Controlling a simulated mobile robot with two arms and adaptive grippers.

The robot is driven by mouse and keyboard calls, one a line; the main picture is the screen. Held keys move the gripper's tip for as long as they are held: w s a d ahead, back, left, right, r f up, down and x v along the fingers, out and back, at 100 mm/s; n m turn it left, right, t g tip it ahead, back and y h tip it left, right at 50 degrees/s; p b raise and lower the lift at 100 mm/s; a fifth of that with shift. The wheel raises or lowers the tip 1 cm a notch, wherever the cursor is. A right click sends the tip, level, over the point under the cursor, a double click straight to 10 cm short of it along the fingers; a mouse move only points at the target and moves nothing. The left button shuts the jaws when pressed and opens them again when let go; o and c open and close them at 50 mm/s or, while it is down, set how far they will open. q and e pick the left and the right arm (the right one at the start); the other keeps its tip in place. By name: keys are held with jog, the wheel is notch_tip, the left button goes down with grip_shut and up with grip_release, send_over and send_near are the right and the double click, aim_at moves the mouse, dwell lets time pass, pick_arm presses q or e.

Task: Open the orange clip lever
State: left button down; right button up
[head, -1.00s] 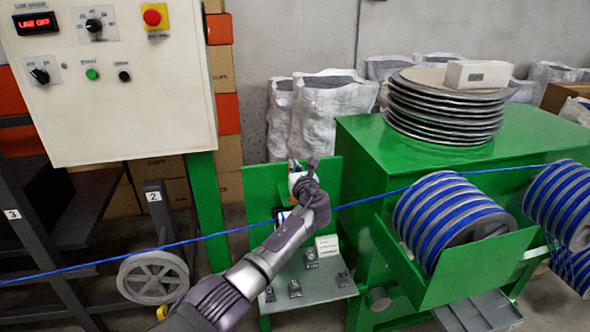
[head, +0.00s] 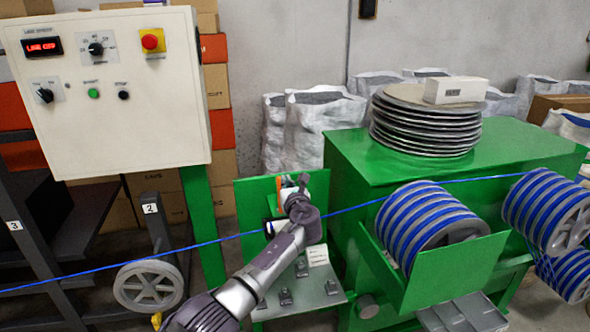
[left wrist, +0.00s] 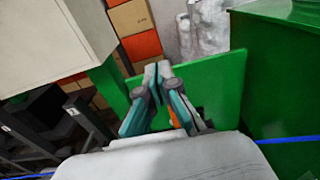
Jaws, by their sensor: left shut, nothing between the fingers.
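My left gripper (head: 302,183) is at the end of the arm that rises from the bottom, in front of the upright green plate. In the left wrist view its fingers (left wrist: 157,70) come together at the tips, with nothing held between them. A small orange part, probably the clip lever (left wrist: 173,119), shows between and behind the fingers in that view. An orange patch (head: 282,182) also shows just left of the gripper in the head view. The fingers and wrist hide most of the clip, so its lever position and any contact cannot be told. My right gripper is out of view.
A blue cable (head: 350,208) runs across, passing behind my arm, to spools (head: 435,225) on the right. A small shelf (head: 325,288) with metal parts lies below the gripper. A control box (head: 110,125) stands left, a green cabinet (head: 350,150) right.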

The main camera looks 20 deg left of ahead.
pick_arm(q)
jog(key=s+d+r, duration=0.2)
jog(key=s+r, duration=0.1)
jog(key=r, duration=0.3)
jog(key=shift+s+r+b, duration=0.2)
jog(key=shift+r+b, duration=0.1)
jog(key=shift+r, duration=0.1)
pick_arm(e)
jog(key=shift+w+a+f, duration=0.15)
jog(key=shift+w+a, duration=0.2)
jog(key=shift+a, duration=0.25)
pick_arm(q)
jog(key=shift+s, duration=0.1)
